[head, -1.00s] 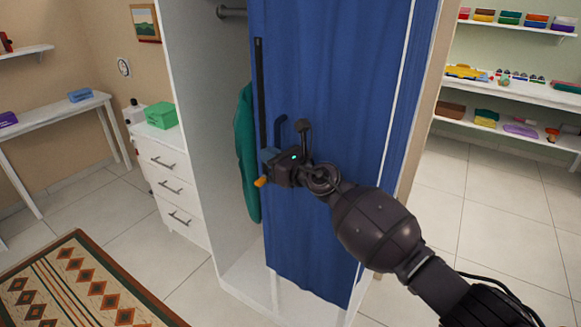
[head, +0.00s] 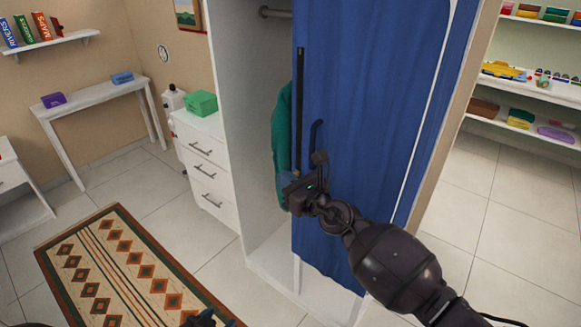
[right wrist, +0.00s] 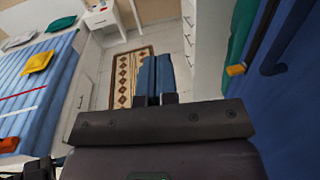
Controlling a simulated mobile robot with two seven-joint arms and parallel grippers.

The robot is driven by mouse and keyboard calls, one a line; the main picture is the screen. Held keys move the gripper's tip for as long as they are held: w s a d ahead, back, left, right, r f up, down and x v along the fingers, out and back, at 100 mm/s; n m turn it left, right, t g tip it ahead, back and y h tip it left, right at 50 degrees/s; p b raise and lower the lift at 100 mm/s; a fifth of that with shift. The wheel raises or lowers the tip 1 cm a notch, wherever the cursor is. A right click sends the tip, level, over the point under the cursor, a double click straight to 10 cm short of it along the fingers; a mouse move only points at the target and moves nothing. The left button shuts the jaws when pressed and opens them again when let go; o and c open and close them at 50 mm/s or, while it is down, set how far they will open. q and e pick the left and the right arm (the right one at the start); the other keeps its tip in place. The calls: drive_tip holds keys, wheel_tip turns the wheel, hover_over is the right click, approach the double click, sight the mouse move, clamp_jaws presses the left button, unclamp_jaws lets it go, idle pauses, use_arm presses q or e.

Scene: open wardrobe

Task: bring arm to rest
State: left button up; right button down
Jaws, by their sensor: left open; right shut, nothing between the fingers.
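My right gripper (head: 284,193) is in front of the blue wardrobe door (head: 365,110), low beside its left edge. In the right wrist view its blue fingers (right wrist: 155,78) are shut with nothing between them. An orange knob (right wrist: 236,70) and a dark blue handle (right wrist: 268,62) show apart from the fingers, to their right. The handle also shows in the head view (head: 315,137). My left gripper (head: 210,320) is at the bottom edge of the head view, over the rug, open and partly cut off. Its surroundings below are hidden.
The open wardrobe (head: 232,130) has a green garment (head: 282,130) hanging inside. A white drawer unit (head: 205,165) stands left of it. A patterned rug (head: 120,265) lies on the tiles. A bed (right wrist: 40,80) shows in the wrist view. Tiled floor at right is free.

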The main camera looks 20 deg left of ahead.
drive_tip(key=shift+s, duration=0.3)
